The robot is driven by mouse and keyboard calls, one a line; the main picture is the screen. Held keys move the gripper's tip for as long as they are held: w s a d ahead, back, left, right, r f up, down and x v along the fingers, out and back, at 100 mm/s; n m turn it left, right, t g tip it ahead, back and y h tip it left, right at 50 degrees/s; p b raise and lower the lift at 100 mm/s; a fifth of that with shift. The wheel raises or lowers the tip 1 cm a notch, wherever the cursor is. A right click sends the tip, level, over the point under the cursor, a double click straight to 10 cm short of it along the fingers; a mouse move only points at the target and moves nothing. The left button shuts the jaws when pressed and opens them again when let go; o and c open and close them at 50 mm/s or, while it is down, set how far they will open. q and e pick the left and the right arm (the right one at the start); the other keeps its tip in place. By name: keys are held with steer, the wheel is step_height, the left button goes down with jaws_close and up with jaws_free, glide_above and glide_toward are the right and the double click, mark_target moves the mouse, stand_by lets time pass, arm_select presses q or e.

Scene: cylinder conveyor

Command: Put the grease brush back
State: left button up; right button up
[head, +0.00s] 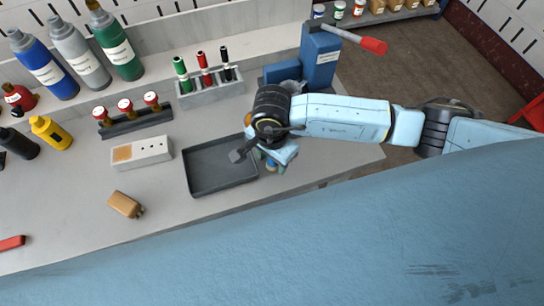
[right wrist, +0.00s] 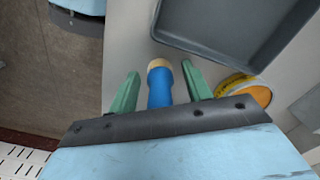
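A blue handle with a tan end (right wrist: 160,88), which looks like the grease brush, lies between the green fingers of my right gripper (right wrist: 160,72) in the right wrist view. The fingers are open, with a visible gap on each side of the handle. In the head view my right gripper (head: 277,160) is low beside the right edge of the dark tray, and my wrist mostly hides what is under it. A pale block (head: 150,151) with a tan patch and small holes stands left of the tray. My left gripper is not in view.
The dark tray (head: 190,181) is empty; it also shows in the right wrist view (right wrist: 205,52). A yellow-orange round tin (right wrist: 243,90) is close to one finger. A brown block (head: 125,204) lies at the front left. Bottles and a marker rack (head: 212,93) stand behind.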

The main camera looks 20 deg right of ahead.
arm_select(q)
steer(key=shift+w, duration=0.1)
arm_select(e)
steer(key=shift+r, duration=0.5)
step_height(320, 180, up, 11)
steer(key=shift+r+p, duration=0.1)
steer(key=shift+p, duration=0.5)
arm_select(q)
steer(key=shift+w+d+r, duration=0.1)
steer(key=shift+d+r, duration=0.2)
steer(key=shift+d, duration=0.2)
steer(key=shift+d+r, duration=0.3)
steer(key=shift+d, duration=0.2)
